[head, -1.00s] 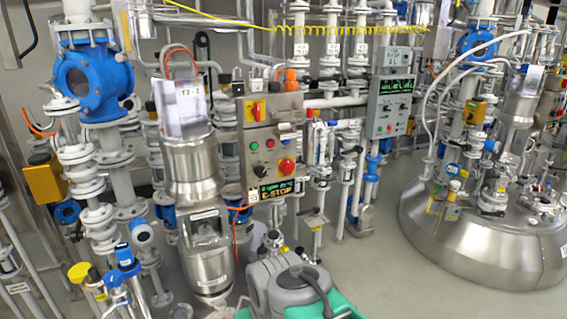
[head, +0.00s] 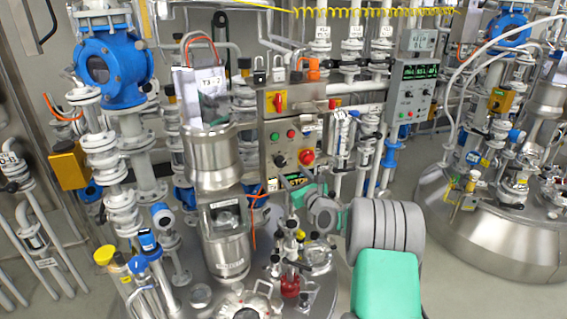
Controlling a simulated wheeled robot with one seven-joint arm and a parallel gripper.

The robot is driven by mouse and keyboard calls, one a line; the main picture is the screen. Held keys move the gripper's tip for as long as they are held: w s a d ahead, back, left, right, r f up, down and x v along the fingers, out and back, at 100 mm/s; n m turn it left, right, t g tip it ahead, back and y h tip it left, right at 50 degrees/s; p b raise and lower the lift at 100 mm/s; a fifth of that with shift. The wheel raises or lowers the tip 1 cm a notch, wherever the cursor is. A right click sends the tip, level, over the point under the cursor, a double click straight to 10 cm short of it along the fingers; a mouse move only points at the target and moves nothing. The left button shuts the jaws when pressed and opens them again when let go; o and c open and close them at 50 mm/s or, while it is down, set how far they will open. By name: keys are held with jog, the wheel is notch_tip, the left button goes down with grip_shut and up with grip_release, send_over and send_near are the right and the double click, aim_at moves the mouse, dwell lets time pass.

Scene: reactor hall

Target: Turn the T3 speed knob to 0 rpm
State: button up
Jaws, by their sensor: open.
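The T3 control panel (head: 266,124) is a grey metal box right of the vessel unit labelled T3 (head: 212,160). A black knob (head: 280,160) sits low on its face, left of a red mushroom button (head: 307,157); its pointer is too small to read. The display (head: 298,180) below the knob is partly covered by my arm, and only part of its lit text shows. My grey and green arm reaches up from the lower right, its far links just below and right of the panel. My gripper cannot be made out.
A red and yellow switch (head: 277,101) and green button (head: 291,133) share the panel. A steel vessel lid with fittings (head: 247,303) lies below. A second panel (head: 408,92) hangs at right above a large steel vessel (head: 480,240). Pipes crowd the left.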

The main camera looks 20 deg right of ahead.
aim_at(282, 163)
jog(key=w, duration=0.2)
jog(key=w+p, duration=0.1)
jog(key=w, duration=0.4)
jog(key=shift+w+a+p, duration=0.15)
jog(key=shift+a+p, duration=0.15)
jog(key=shift+a, duration=0.1)
jog(key=shift+c, duration=0.6)
grip_shut()
